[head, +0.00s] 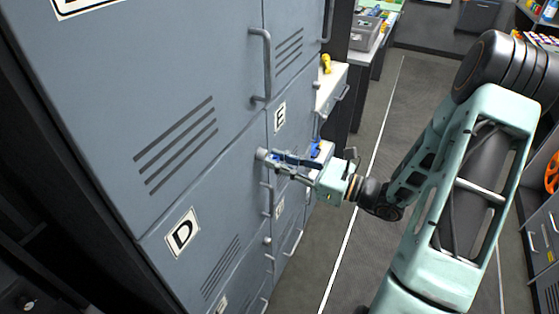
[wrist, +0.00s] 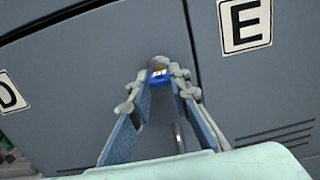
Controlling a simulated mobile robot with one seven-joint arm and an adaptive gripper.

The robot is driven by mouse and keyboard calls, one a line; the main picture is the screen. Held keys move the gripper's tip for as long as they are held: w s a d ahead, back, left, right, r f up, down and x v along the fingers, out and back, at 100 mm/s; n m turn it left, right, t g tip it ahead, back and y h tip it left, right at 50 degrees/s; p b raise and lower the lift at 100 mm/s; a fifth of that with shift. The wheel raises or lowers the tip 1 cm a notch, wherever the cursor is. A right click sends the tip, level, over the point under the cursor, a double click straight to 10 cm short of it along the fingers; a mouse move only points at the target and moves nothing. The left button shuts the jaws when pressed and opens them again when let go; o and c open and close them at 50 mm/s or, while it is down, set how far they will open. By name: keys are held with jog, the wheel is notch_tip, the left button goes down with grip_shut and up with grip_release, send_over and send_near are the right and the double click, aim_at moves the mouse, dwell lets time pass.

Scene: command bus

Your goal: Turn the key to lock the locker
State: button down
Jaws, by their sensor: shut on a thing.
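The locker (head: 165,180) is a bank of blue-grey metal doors along the left of the head view. A round lock (head: 262,155) sits near the right edge of door D; it also shows in the wrist view (wrist: 158,61). My gripper (head: 276,157) is at this lock. Door D looks shut.
Door E (head: 284,130) is beside door D. Bar handles (head: 262,65) stick out from the doors. A white counter with a yellow object (head: 326,63) stands beyond the lockers. The grey floor (head: 375,130) to the right is clear.

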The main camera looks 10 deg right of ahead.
jog(key=n+b, duration=0.3)
jog(key=shift+f, duration=0.1)
jog(key=shift+n, duration=0.4)
dwell(0.4)
